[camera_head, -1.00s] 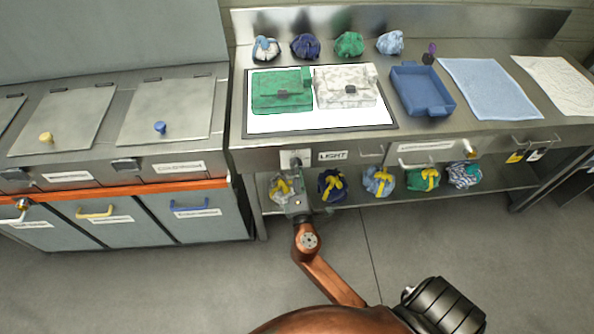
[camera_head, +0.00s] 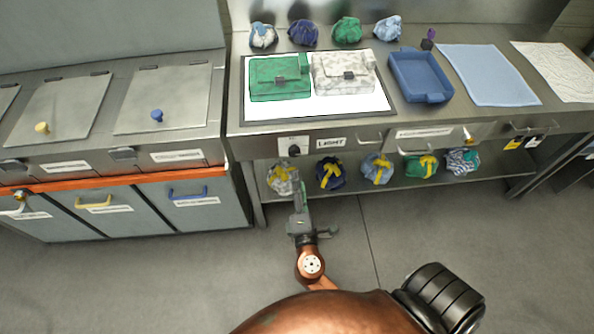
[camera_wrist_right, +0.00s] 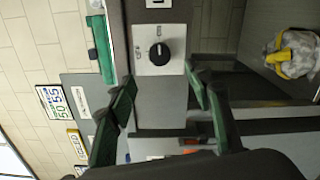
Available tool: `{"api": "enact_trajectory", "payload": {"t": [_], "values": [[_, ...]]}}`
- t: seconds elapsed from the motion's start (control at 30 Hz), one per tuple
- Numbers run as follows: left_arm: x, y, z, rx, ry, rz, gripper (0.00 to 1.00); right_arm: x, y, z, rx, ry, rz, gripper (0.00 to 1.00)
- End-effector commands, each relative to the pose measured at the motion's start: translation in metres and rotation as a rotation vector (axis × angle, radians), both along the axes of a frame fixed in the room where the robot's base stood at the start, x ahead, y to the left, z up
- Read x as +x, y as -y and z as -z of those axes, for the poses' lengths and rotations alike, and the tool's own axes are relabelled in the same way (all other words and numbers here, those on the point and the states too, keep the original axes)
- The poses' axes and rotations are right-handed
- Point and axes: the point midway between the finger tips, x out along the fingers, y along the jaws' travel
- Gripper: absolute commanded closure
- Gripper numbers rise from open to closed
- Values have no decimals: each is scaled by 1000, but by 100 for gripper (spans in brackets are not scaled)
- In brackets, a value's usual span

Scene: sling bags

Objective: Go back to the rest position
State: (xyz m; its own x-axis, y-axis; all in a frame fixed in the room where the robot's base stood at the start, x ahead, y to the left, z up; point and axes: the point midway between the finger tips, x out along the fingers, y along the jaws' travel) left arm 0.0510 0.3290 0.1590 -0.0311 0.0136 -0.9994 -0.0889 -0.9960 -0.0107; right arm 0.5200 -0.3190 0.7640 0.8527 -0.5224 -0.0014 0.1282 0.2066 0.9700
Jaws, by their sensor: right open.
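My right gripper (camera_head: 298,190) is in front of the lower shelf, below the counter's front edge. It is open with nothing between its fingers. In the right wrist view its two green-padded fingers (camera_wrist_right: 160,100) stand wide apart, with a black rotary knob (camera_wrist_right: 159,54) on a white plate beyond them. In the head view this knob (camera_head: 294,150) is on the counter front beside the light label (camera_head: 331,142), apart from the gripper. My left gripper is not in view.
A white lit panel (camera_head: 320,112) on the counter (camera_head: 420,128) bears a green bag (camera_head: 279,78) and a white patterned bag (camera_head: 343,72). A blue tray (camera_head: 420,76) is to their right. Several bundled bags are on the lower shelf (camera_head: 400,182). The floor (camera_head: 180,290) is open.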

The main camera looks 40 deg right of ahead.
Motion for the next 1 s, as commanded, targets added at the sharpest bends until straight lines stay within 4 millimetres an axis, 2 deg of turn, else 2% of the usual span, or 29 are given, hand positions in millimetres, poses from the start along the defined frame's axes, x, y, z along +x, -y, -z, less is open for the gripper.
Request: {"api": "enact_trajectory", "payload": {"t": [0.2, 0.77, 0.87, 0.97, 1.0], "values": [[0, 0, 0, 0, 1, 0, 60, -15, -8, 0, 0, -1, 1, 53], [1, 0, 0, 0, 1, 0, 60, -15, -9, 1, 1, -1, 0, 53], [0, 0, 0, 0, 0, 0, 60, -14, -8, 14, 23, -20, -3, 53], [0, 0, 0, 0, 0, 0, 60, -14, -5, 54, 92, -75, -12, 53], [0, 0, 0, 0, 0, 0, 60, -15, -4, 77, 134, -108, -14, 53]]}}
